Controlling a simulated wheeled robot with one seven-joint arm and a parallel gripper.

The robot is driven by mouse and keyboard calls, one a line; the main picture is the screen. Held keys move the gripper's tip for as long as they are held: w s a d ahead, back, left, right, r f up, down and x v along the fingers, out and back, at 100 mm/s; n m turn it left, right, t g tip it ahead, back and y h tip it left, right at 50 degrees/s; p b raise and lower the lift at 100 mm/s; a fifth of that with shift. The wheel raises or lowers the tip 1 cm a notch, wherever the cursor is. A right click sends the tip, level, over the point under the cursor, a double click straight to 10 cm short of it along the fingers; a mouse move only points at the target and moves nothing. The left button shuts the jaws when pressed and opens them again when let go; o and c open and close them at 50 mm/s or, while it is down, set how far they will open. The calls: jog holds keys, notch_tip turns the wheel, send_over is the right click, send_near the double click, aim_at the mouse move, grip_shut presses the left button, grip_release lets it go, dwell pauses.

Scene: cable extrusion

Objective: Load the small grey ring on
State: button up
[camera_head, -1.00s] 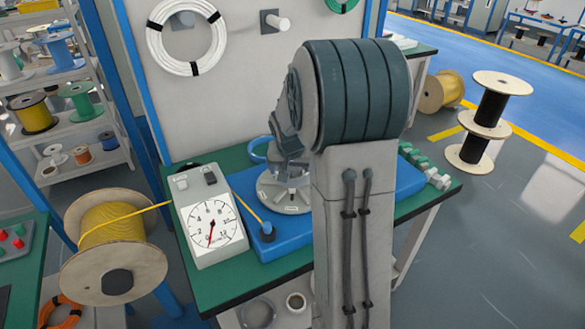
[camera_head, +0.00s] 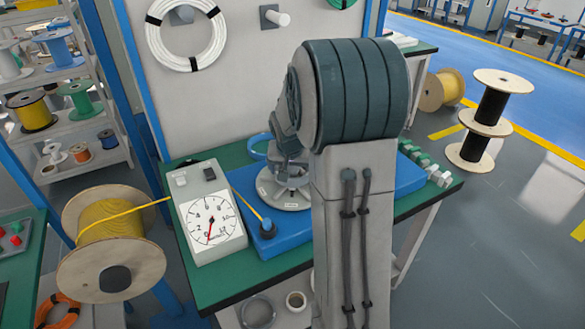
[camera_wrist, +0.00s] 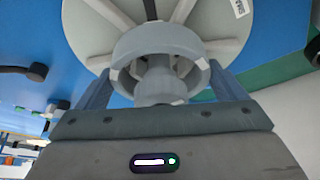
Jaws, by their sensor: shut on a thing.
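In the wrist view my gripper (camera_wrist: 161,85) is shut on a small grey ring (camera_wrist: 128,44), with one finger at each side of it. A grey stepped post (camera_wrist: 158,86) shows inside the ring's opening, with the ring around it in this view. Behind the ring is a pale round plate (camera_wrist: 90,22) with radial arms. I cannot tell whether the ring touches the plate or the arms. In the head view the plate (camera_head: 291,202) sits on a blue base (camera_head: 404,178). My arm hides much of the plate, and the ring is not clear there.
A dial gauge box (camera_head: 210,225) stands left of the blue base, with a yellow cable running from a reel (camera_head: 95,270). A blue ring-shaped item (camera_head: 255,148) lies behind the plate. Small green and white parts (camera_head: 428,170) line the bench's right side.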

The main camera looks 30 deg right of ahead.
jog(key=shift+f, duration=0.25)
dwell(0.3)
jog(key=o, duration=0.7)
jog(key=shift+r, duration=0.1)
jog(key=shift+r+p, duration=2.5)
jog(key=shift+r, duration=1.5)
jog(key=s+a+r+n, duration=0.2)
jog(key=s+a, duration=0.3)
jog(key=s, duration=0.3)
jog(key=s+a+r+n+y, duration=0.1)
jog(key=s+a+n, duration=0.1)
jog(key=s+a, duration=0.3)
jog(key=s+a+r+n+g+y+p, duration=0.1)
jog(key=s+a, duration=0.4)
jog(key=s, duration=0.6)
jog(key=shift+s+a+r+n, duration=0.15)
jog(key=shift+r+n, duration=0.15)
jog(key=shift+r, duration=0.15)
jog(key=shift+s+a+r+n, duration=0.1)
jog(key=shift+s+r+n, duration=0.05)
jog(key=shift+r+n, duration=0.2)
